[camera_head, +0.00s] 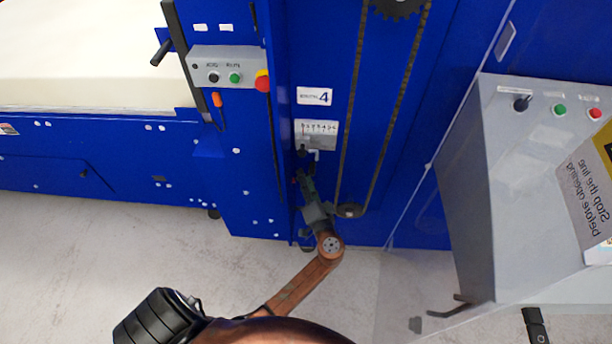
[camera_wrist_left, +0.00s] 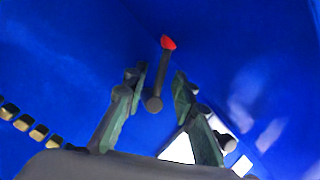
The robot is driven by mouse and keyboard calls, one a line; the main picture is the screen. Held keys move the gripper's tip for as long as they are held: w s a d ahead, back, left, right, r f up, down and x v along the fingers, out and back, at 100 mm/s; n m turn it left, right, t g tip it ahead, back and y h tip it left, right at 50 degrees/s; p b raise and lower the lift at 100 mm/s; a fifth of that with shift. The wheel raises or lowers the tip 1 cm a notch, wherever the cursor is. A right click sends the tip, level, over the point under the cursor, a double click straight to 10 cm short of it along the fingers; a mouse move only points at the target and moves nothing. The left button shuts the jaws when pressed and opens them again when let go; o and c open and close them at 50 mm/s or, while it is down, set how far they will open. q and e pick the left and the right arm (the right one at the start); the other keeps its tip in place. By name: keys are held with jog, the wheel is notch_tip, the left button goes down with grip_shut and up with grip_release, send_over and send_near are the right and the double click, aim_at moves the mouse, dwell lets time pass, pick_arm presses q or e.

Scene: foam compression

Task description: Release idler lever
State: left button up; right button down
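The idler lever (camera_wrist_left: 161,70) is a short dark rod with a red tip, against the blue machine wall in the left wrist view. It shows between and beyond the fingertips of my left gripper (camera_wrist_left: 158,80), which are apart with a gap on either side of the rod. I cannot tell whether a finger touches it. In the head view my left gripper (camera_head: 306,182) is low on the blue machine front, below the number scale (camera_head: 317,128). It hides most of the lever there.
A chain (camera_head: 397,115) runs down to a small sprocket (camera_head: 348,210) close right of my left gripper. A control box (camera_head: 228,68) with a red stop button is at upper left. A grey cabinet (camera_head: 470,200) and a clear panel stand at right.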

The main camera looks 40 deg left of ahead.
pick_arm(q)
jog(key=shift+x, duration=0.8)
jog(key=shift+c, duration=0.4)
grip_shut()
jog(key=shift+f, duration=0.1)
